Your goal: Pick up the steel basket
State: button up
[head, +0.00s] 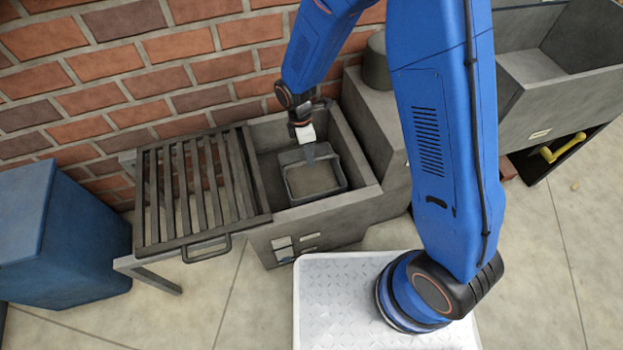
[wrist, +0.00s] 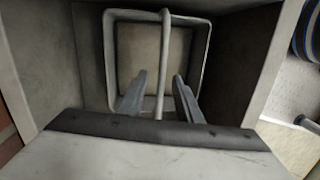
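The steel basket (head: 330,192) is a grey, square-rimmed container. It sits inside a grey stone basin (head: 357,170) in the head view. In the wrist view the basket (wrist: 203,45) shows from above, with a thin handle bar (wrist: 164,50) across its middle. My gripper (head: 310,158) points down over the basket in the head view. In the wrist view my gripper (wrist: 158,85) has its two fingers apart, one on each side of the handle bar, with gaps visible on both sides. The near part of the basket is hidden by the gripper body.
A slatted metal grate (head: 200,190) on legs adjoins the basin's left side. A brick wall (head: 130,70) rises behind. A blue box (head: 60,235) stands at left. Basin walls enclose the basket closely. A grey trough unit (head: 560,85) and a yellow handle (head: 563,147) are at right.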

send_over(313, 180)
jog(key=shift+w+f, duration=0.1)
jog(key=shift+f, duration=3.25)
jog(key=shift+c, duration=0.4)
grip_shut()
